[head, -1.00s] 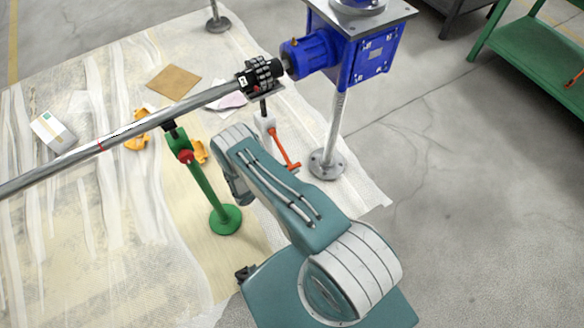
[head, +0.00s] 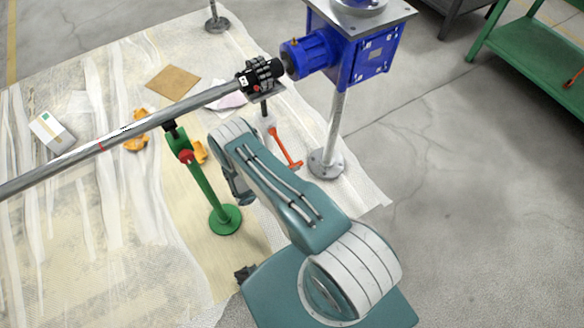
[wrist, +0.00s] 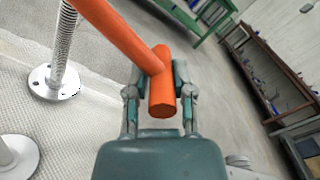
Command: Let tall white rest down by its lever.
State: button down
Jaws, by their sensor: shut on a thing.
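The tall white rest (head: 267,121) stands under the black coupling of the steel bar in the head view. Its dark post shows above its white body; its lower part is hidden behind my arm. Its orange lever (head: 284,146) slants down to the right. In the wrist view the lever (wrist: 125,38) ends in an orange crosspiece (wrist: 162,85). My gripper (wrist: 160,82) is shut on this crosspiece, one finger on each side. In the head view my arm hides the gripper. I cannot tell whether the rest's top touches the coupling.
The long steel bar (head: 90,150) also passes over a green stand (head: 202,190). A blue gearbox (head: 370,58) on a grey post stands right of the rest. A small box (head: 52,132) and brown sheet (head: 172,82) lie on the floor cover.

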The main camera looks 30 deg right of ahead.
aim_at(283, 150)
notch_tip(283, 150, up, 9)
jog(key=n, duration=0.7)
jog(key=shift+w+a+r, duration=0.15)
jog(key=shift+r, duration=0.05)
jog(key=w+r+n, duration=0.8)
jog(key=r, duration=0.1)
jog(key=shift+a+r, duration=0.1)
dwell(0.9)
jog(key=shift+c, duration=2.4)
grip_release()
jog(key=shift+s, duration=0.1)
